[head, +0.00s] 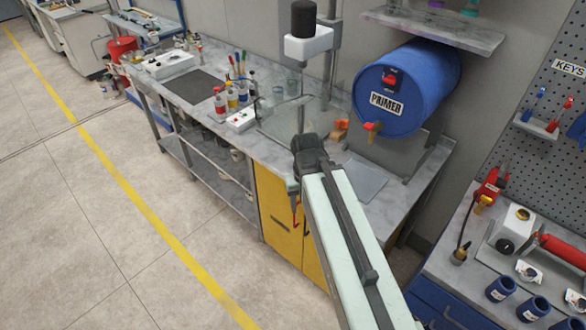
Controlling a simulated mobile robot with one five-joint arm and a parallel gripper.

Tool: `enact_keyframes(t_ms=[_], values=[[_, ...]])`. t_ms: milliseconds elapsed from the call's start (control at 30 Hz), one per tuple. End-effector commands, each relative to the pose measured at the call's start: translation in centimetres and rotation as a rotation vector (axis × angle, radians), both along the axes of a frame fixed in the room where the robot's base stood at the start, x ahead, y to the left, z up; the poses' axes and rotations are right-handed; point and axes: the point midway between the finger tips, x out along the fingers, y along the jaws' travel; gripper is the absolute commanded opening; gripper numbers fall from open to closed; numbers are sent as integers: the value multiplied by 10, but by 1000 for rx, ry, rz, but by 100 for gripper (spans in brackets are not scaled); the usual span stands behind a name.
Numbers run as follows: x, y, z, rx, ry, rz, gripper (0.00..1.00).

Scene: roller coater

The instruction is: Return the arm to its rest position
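My arm (345,240) reaches up from the bottom right of the head view to a dark joint (309,154) near the middle. From there it bends down, and my gripper (300,218) seems to hang in front of the yellow cabinet (275,215), at the front edge of the grey bench.
A blue primer drum (420,85) lies above the bench (425,165) behind my arm. Several bottles (231,98) and a stand with a white head (308,43) are on the bench. A second bench (450,285) with jars is at the right. The floor (60,200) at the left is clear.

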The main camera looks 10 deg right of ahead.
Motion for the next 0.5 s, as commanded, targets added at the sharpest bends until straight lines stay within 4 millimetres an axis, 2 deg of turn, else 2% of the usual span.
enact_keyframes(t_ms=[200,300,367,500], values=[[0,0,-78,0,0,-2,49],[0,-1,-110,0,0,-3,49],[0,-1,-118,0,0,-3,49],[0,-1,-111,0,0,-3,49]])
